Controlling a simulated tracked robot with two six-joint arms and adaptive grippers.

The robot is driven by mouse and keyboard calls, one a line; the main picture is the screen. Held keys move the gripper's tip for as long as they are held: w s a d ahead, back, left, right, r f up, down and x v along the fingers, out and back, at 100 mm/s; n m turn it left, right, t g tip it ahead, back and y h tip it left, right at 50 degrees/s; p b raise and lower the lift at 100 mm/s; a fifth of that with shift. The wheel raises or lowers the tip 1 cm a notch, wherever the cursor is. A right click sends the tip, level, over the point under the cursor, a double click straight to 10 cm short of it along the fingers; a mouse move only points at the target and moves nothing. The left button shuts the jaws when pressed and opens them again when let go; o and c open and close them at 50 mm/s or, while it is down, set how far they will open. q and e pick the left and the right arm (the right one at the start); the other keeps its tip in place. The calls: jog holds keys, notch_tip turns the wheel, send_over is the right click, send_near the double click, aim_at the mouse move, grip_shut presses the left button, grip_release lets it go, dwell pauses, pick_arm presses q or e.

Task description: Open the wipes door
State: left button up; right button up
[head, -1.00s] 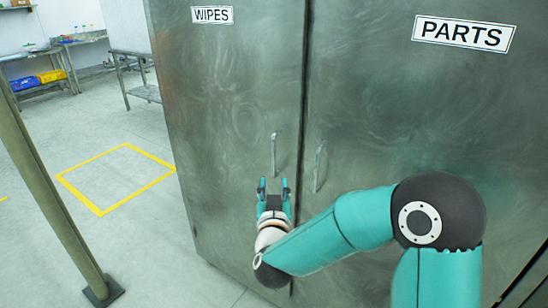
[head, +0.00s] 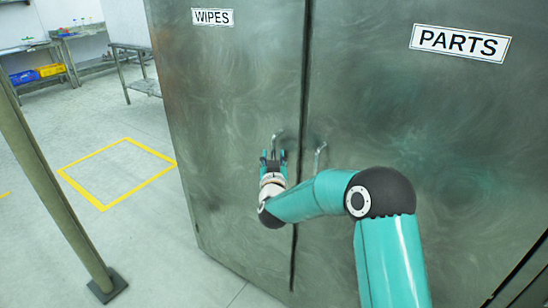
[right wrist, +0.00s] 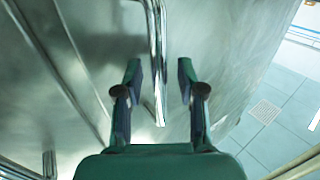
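The wipes door (head: 215,90) is the left grey metal door of the cabinet and looks closed. Its upright bar handle (head: 277,138) is near the door's right edge, its lower part hidden by my right gripper (head: 273,156). In the right wrist view, the handle (right wrist: 157,60) runs down between the two fingers of my right gripper (right wrist: 160,68). The fingers are open, with a gap on each side of the bar. My left gripper is not in view.
The parts door (head: 430,120) adjoins on the right, with its own handle (head: 319,158) close to my right arm. A post (head: 55,190) stands at the left. The floor with a yellow marked square (head: 118,172) is clear left of the cabinet.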

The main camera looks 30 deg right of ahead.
grip_shut()
jog(key=shift+s+a, duration=0.1)
dwell(0.3)
